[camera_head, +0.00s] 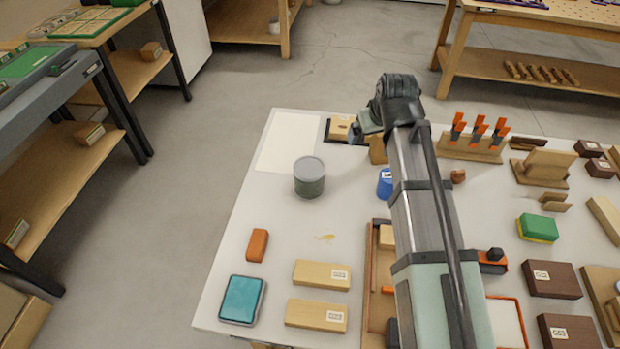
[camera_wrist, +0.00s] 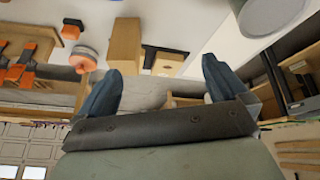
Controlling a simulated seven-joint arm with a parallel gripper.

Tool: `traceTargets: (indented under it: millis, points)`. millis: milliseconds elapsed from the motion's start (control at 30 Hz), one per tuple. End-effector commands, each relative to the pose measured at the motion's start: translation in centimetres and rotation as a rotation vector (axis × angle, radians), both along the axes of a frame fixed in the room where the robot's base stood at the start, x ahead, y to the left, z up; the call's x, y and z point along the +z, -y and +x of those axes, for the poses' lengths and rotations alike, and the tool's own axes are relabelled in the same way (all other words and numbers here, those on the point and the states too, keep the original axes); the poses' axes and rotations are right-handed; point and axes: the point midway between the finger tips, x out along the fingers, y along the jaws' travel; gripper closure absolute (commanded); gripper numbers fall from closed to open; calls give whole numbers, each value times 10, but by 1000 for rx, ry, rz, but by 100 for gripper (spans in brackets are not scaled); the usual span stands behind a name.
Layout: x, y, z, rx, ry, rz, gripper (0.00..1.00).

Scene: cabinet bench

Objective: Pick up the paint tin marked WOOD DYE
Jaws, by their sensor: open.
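A grey-green tin (camera_head: 309,178) with a pale grey lid stands upright on the white bench top, left of my arm. No marking is readable on it. A grey round tin top (camera_wrist: 270,12), probably the same tin, shows at the top right of the wrist view. A blue tin (camera_head: 383,184) with a white label is partly hidden behind my arm; its lettering is too small to read. My gripper (camera_head: 358,132) is above the far part of the bench, beyond both tins. In the wrist view its two fingers (camera_wrist: 160,84) are apart with nothing between them.
A wooden block (camera_head: 378,150) and a dark-framed piece (camera_head: 340,128) lie near my gripper. A rack of orange-handled tools (camera_head: 474,140) stands to the right. An orange block (camera_head: 257,245) and labelled wooden blocks (camera_head: 322,274) lie nearer. Bench around the grey-green tin is clear.

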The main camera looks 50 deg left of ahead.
Motion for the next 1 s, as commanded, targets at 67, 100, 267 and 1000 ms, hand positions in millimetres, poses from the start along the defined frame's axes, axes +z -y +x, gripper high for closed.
traceTargets:
  millis: [67, 100, 267, 1000]
  points:
    - [2, -15, -38, 34, -25, -6, 0]
    - [2, -21, -55, 46, -37, -10, 0]
    - [4, -36, -108, 86, -77, -25, 0]
    - [-55, -68, -138, 112, -104, -39, 0]
